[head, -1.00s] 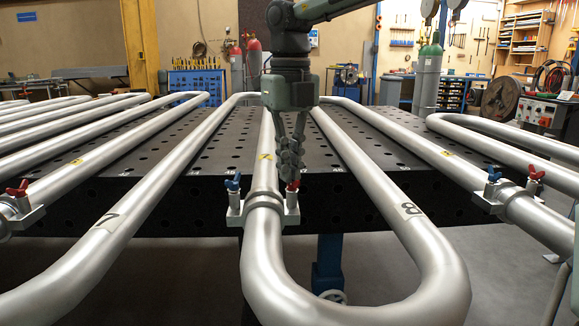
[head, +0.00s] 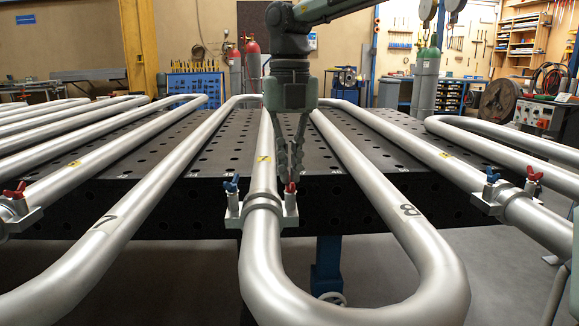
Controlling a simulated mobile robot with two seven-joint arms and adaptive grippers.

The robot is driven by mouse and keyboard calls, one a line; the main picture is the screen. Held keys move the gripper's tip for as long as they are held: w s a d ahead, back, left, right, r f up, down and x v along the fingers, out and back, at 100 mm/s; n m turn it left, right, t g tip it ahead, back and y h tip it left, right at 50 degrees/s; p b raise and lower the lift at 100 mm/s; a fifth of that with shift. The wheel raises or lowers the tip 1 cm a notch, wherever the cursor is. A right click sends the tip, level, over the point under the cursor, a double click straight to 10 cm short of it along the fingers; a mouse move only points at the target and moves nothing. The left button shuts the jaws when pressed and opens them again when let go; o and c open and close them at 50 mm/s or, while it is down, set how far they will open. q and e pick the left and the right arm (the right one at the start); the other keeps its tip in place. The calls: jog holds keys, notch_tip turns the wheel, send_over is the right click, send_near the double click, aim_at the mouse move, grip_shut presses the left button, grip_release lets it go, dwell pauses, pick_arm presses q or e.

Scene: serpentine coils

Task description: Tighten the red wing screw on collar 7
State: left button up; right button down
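The middle pipe with a yellow tag (head: 264,157) carries a collar (head: 262,201) near the front edge of the table. I take this for collar 7, though the tag is too small to read surely. A blue wing screw (head: 231,185) stands on its left side and a red wing screw (head: 291,188) on its right. My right gripper (head: 290,174) points straight down with its fingertips at the top of the red wing screw. A narrow gap shows between the fingers; whether they clamp the wings cannot be told. My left gripper is out of view.
Silver pipes run on both sides, one marked 7 (head: 104,219) and one marked 8 (head: 409,210). Other collars with red and blue screws sit at left (head: 22,207) and right (head: 504,198). The dark perforated table (head: 345,190) lies under the pipes.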

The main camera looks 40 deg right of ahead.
jog(key=shift+w+r, duration=0.15)
jog(key=shift+r, duration=0.1)
jog(key=c, duration=1.8)
grip_release()
jog(key=shift+c, duration=0.2)
jog(key=shift+o, duration=0.6)
jog(key=shift+f, duration=0.15)
notch_tip(320, 180, up, 12)
